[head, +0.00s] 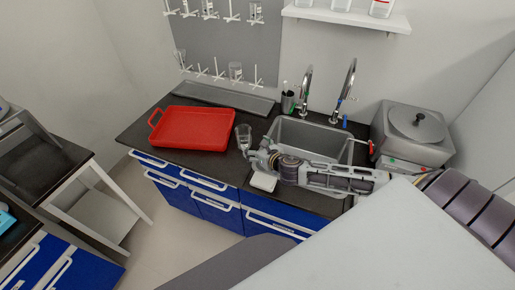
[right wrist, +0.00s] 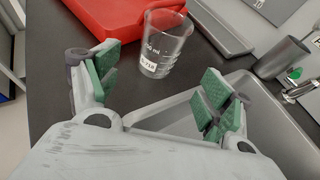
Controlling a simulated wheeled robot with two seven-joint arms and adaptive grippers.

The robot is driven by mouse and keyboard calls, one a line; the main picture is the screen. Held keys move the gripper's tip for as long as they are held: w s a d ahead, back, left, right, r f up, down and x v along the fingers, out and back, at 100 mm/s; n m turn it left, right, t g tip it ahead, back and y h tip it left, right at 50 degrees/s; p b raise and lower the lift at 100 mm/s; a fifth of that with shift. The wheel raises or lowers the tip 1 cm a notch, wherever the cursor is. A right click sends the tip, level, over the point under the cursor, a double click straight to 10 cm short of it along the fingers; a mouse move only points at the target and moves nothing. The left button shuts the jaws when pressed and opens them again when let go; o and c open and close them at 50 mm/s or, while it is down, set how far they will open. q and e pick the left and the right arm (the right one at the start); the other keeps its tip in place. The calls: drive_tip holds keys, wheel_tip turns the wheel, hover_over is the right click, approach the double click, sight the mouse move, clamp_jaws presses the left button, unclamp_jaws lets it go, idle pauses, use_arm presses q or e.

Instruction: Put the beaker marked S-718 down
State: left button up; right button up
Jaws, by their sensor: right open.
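A clear glass beaker (head: 243,134) stands upright on the dark counter, between the red tray and the sink. My right gripper (head: 251,156) is just in front of the beaker. In the right wrist view its green-padded fingers (right wrist: 160,88) are spread wide and empty, with the beaker beyond them, apart from both pads. My left gripper is not in view.
A red tray (head: 194,128) lies left of the beaker. The sink (head: 310,136) with taps is to the right, and a dark cup (head: 288,102) stands behind it. A grey device (head: 411,133) sits at far right. A drying rack with glassware hangs on the wall.

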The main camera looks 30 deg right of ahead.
drive_tip(key=shift+s+r, duration=0.2)
drive_tip(key=shift+s, duration=0.2)
